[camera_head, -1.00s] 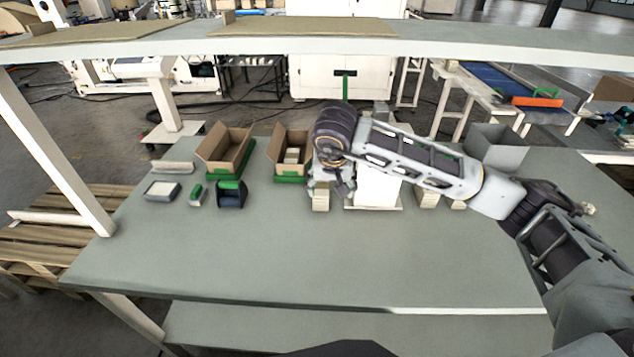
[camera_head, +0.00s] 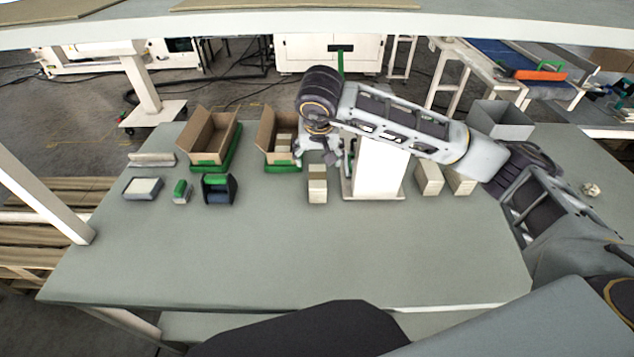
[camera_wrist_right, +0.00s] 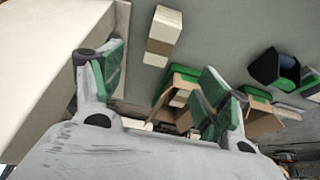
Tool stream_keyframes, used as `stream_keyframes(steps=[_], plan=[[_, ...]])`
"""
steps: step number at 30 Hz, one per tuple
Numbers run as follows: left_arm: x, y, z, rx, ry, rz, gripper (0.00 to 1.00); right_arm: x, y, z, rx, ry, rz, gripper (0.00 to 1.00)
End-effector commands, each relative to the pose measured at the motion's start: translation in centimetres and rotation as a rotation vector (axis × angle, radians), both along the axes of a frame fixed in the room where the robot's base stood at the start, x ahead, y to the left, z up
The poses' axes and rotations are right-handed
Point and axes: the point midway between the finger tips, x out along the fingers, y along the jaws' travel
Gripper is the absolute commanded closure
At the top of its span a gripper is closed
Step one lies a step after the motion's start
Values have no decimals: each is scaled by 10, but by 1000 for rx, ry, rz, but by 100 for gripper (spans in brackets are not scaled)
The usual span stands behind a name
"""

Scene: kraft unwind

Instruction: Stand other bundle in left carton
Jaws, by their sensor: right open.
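The left carton (camera_head: 201,128) is open brown cardboard on a green base at the back left; no bundle shows in it. The carton to its right (camera_head: 266,130) holds a pale bundle (camera_head: 283,143). Another pale, banded bundle (camera_head: 317,186) stands on the table in front of my right gripper (camera_head: 325,155). In the wrist view, that bundle (camera_wrist_right: 163,38) lies beyond the fingers of my right gripper (camera_wrist_right: 162,88), which are spread apart and empty. The carton with the bundle (camera_wrist_right: 160,102) shows between them. My left gripper is out of view.
A white block-like stand (camera_head: 378,172) is close right of my right gripper. Two pale bundles (camera_head: 428,178) (camera_head: 461,181) stand further right. A grey bin (camera_head: 500,120) is behind them. A tape dispenser (camera_head: 219,190) and small items sit front left. The front table is clear.

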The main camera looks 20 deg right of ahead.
Motion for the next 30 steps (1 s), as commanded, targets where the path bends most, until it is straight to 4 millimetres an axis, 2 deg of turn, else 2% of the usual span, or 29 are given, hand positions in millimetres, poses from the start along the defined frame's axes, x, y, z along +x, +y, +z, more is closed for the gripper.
stream_keyframes(steps=[10,24,30], plan=[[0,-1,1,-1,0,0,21,4,-1,-10,1,1,-1,25],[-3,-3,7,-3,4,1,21,26,-7,-65,0,3,0,25],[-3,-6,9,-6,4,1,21,32,-9,-78,0,1,0,25]])
